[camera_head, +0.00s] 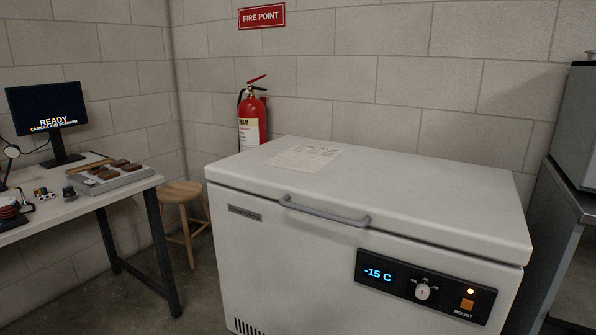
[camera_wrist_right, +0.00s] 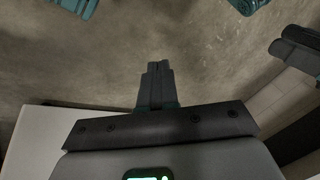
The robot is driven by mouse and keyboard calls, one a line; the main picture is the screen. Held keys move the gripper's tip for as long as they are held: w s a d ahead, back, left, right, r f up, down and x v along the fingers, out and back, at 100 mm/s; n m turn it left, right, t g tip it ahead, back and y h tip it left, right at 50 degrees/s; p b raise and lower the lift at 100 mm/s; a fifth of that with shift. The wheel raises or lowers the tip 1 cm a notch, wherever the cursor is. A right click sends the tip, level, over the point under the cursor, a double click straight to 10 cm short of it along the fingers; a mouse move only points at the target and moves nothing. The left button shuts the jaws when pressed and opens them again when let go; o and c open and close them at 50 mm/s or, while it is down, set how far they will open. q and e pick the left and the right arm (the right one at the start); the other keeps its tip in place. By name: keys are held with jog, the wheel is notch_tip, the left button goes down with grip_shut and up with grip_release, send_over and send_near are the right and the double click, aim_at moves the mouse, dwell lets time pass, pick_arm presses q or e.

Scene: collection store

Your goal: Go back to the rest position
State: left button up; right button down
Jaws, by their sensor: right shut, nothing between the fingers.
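My right gripper (camera_wrist_right: 158,68) shows in the right wrist view, with its two dark fingers together and nothing between them. It is over bare concrete floor in that view and touches nothing that I can see. Neither arm shows in the head view. A white chest freezer (camera_head: 330,205) with its lid shut stands in front of me.
A desk (camera_head: 90,200) with a monitor (camera_head: 47,110) and a tray stands at left. A wooden stool (camera_head: 181,195) and a red fire extinguisher (camera_head: 251,122) are behind. A grey bench (camera_head: 560,215) stands at right. Bare floor shows between desk and freezer.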

notch_tip(320, 180, up, 28)
jog(key=s+m+g+p, duration=0.1)
jog(key=m+p, duration=0.4)
jog(key=p, duration=2.3)
jog(key=shift+s+d+f, duration=0.2)
jog(key=shift+s+d, duration=0.1)
jog(key=shift+s, duration=0.55)
